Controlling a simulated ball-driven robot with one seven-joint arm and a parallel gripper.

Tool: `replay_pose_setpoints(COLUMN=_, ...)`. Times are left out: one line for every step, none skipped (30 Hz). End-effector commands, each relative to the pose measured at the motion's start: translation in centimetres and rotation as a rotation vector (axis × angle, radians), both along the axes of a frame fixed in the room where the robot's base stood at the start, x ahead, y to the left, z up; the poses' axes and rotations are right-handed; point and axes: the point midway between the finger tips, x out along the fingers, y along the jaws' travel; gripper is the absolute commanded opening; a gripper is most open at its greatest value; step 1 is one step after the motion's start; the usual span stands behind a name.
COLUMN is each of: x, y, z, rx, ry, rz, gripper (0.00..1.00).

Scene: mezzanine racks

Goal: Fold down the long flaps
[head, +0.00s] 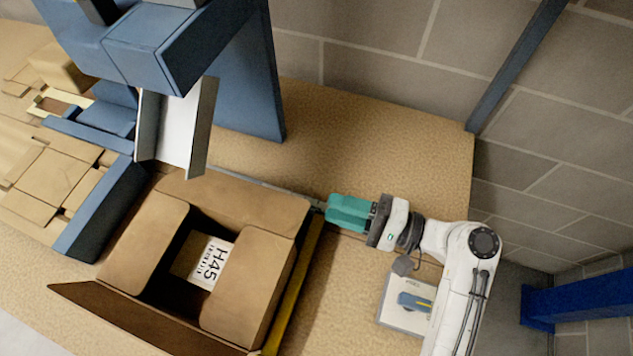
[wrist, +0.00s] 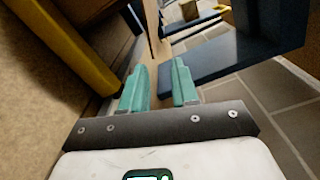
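An open cardboard box (head: 180,245) stands at the lower left in the head view. Its two short flaps, left (head: 145,240) and right (head: 255,290), lie folded inward, leaving a dark gap with a white "H45" label (head: 208,262) below. The far long flap (head: 235,200) is up along the far side. The near long flap (head: 120,318) sticks outward toward the lower left. My gripper (head: 326,209) is just right of the box's far right corner, pointing left. In the wrist view the teal fingers (wrist: 161,75) are apart with nothing visibly held between them.
A yellow rail (head: 296,290) runs along the box's right side and shows in the wrist view (wrist: 68,45). A blue machine column (head: 165,45) with a pale plate (head: 178,130) stands behind the box. A blue side guide (head: 105,205) is at left. Bench surface right of the rail is mostly clear.

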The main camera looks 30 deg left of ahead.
Motion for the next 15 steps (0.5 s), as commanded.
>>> replay_pose_setpoints(x=-0.4, y=-0.1, z=-0.8, rx=-0.001, ry=0.024, rz=-0.004, gripper=0.29)
replay_pose_setpoints(x=-0.4, y=-0.2, z=-1.0, rx=-0.001, ry=0.033, rz=-0.007, gripper=0.29)
replay_pose_setpoints(x=-0.5, y=-0.2, z=-1.2, rx=-0.001, ry=0.04, rz=-0.008, gripper=0.29)
replay_pose_setpoints(x=-0.6, y=-0.1, z=-1.3, rx=-0.001, ry=0.043, rz=-0.009, gripper=0.29)
replay_pose_setpoints(x=-0.6, y=0.1, z=-1.3, rx=-0.001, ry=0.044, rz=-0.009, gripper=0.29)
replay_pose_setpoints(x=-0.7, y=0.5, z=-1.3, rx=-0.002, ry=0.043, rz=-0.008, gripper=0.29)
replay_pose_setpoints(x=-0.8, y=0.8, z=-1.3, rx=-0.002, ry=0.043, rz=-0.008, gripper=0.29)
replay_pose_setpoints(x=-0.9, y=1.2, z=-1.4, rx=-0.001, ry=0.042, rz=-0.008, gripper=0.29)
replay_pose_setpoints(x=-1.0, y=1.8, z=-1.4, rx=-0.002, ry=0.042, rz=-0.007, gripper=0.29)
replay_pose_setpoints(x=-1.1, y=2.3, z=-1.4, rx=-0.002, ry=0.041, rz=-0.008, gripper=0.29)
replay_pose_setpoints(x=-1.3, y=2.8, z=-1.4, rx=-0.002, ry=0.041, rz=-0.008, gripper=0.29)
replay_pose_setpoints(x=-1.5, y=3.6, z=-1.4, rx=-0.001, ry=0.04, rz=-0.007, gripper=0.29)
replay_pose_setpoints(x=-1.6, y=4.1, z=-1.4, rx=-0.001, ry=0.04, rz=-0.007, gripper=0.29)
replay_pose_setpoints(x=-1.8, y=4.7, z=-1.4, rx=-0.001, ry=0.04, rz=-0.006, gripper=0.29)
replay_pose_setpoints(x=-1.9, y=5.4, z=-1.4, rx=-0.001, ry=0.039, rz=-0.006, gripper=0.29)
